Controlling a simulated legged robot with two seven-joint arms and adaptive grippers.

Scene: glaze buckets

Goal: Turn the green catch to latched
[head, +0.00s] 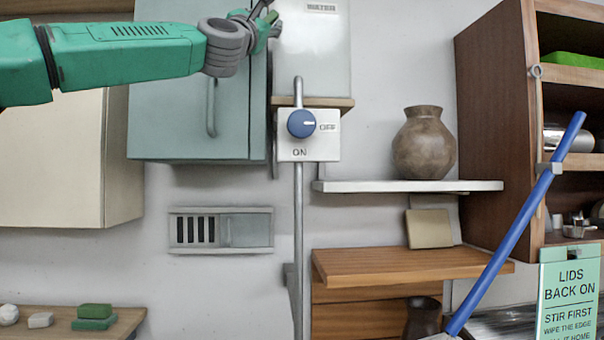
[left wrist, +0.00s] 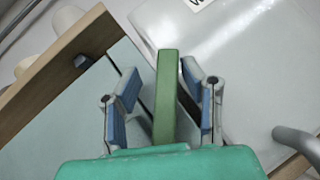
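The green catch (left wrist: 167,95) shows in the left wrist view as a straight green bar. It stands between the two blue-padded fingers of my left gripper (left wrist: 163,98), with a gap on each side, so the gripper is open around it and not closed on it. In the head view my left gripper (head: 264,13) is at the top edge, by the upper right edge of the pale teal cabinet (head: 175,120). There the catch is hard to tell apart from the gripper. My right gripper is in neither view.
A white water box (head: 315,55) hangs just right of the cabinet. Below it are a blue knob (head: 301,123) and a vertical pipe (head: 298,230). A brown vase (head: 424,145) stands on a white shelf (head: 350,187). A blue pole (head: 510,235) leans at the right.

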